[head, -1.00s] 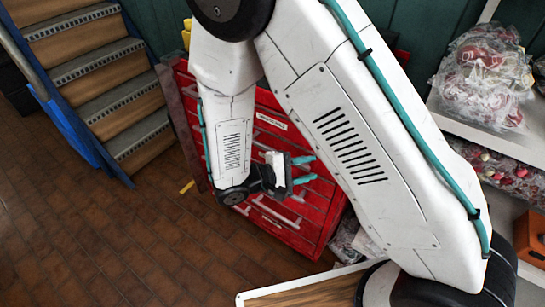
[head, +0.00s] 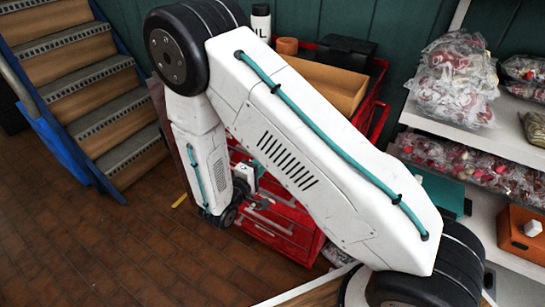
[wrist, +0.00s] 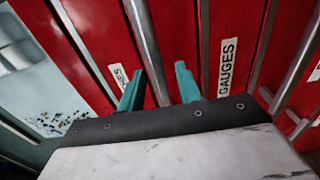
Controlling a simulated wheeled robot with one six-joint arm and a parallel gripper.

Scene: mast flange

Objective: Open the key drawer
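The red drawer cabinet (head: 297,217) stands behind my arm in the head view, which hides much of its front. In the wrist view several red drawer fronts (wrist: 225,25) fill the picture, with long silver bar handles. One label (wrist: 227,66) reads "GAUGES"; another label (wrist: 121,77) is partly hidden by a finger. No label for keys can be read. My gripper (wrist: 160,69) is open, its two teal fingers apart and pointing at the fronts. One silver handle (wrist: 143,30) runs between the fingertips in the picture; contact cannot be told. In the head view my gripper (head: 248,178) is small and partly hidden.
An open cardboard box (head: 330,85), a bottle (head: 261,20) and a black case (head: 346,50) are on or behind the cabinet top. Stairs (head: 80,80) stand left, shelves with bagged goods (head: 455,80) right. The brick-tiled floor (head: 100,240) at lower left is clear.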

